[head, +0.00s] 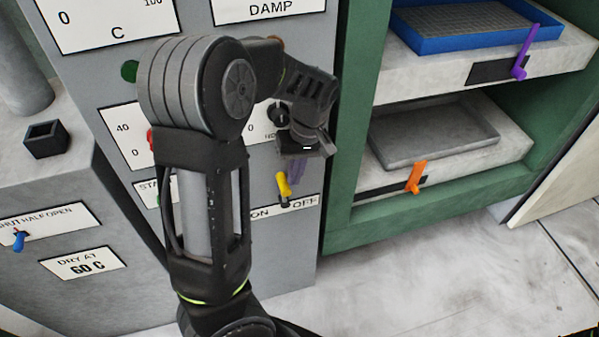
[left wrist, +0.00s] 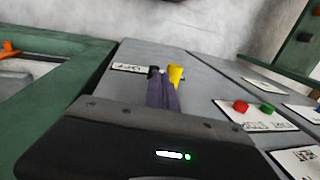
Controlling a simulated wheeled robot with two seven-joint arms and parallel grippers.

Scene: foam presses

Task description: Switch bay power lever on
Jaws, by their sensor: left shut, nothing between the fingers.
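The yellow lever (head: 282,185) stands out from the grey panel, above a label strip reading ON on its left and OFF (head: 304,202) on its right. Its handle points up with a slight lean to the left in the head view. My left gripper (head: 297,176) is shut and empty, with its fingertips just right of and above the lever. In the left wrist view, the shut fingers (left wrist: 163,92) reach up to the yellow lever (left wrist: 176,74), with the OFF label (left wrist: 131,68) on the far side. I cannot tell whether they touch the lever. My right gripper is out of view.
The grey panel also has a green button (head: 130,71), a red button and a black knob (head: 279,113), partly behind my arm. A green rack (head: 349,130) with trays, a purple lever (head: 521,66) and an orange lever (head: 416,177) stands to the right. A bench with a blue lever (head: 19,240) is at left.

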